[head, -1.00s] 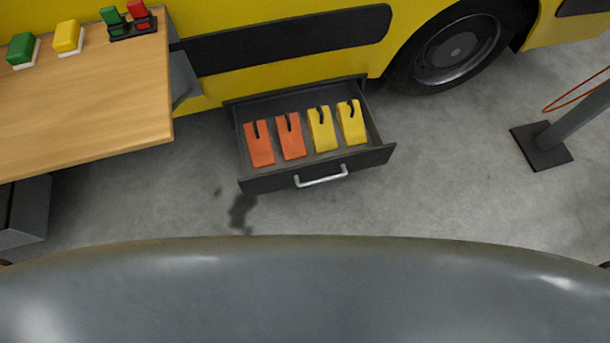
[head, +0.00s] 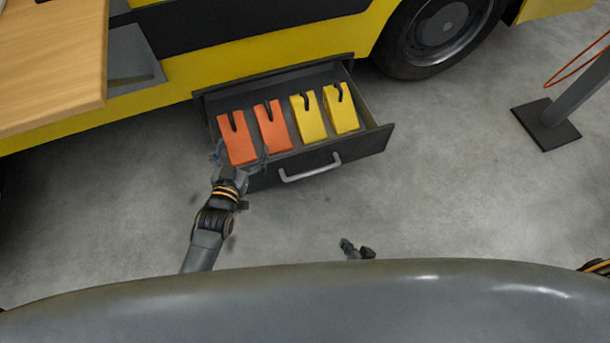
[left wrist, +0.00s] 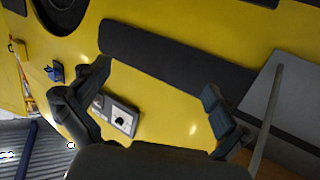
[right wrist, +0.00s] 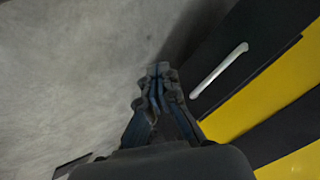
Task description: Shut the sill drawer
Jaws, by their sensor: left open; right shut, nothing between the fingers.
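The sill drawer (head: 345,158) is dark grey and stands pulled out from the yellow vehicle's lower side. Its front carries a pale bar handle (head: 310,168), which also shows in the right wrist view (right wrist: 218,70). My left gripper (head: 241,158) is open at the drawer's left front corner and overlaps it in the head view; I cannot tell whether it touches. In the left wrist view its spread fingers (left wrist: 156,78) have nothing between them. My right gripper (head: 357,250) is shut and empty, in front of the drawer and apart from the handle; its closed fingertips show in the right wrist view (right wrist: 160,70).
Two orange blocks (head: 272,128) and two yellow blocks (head: 309,119) lie in the drawer. A wooden table (head: 55,65) is at the upper left. A wheel (head: 440,30) and a post on a dark base (head: 545,125) are to the right.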

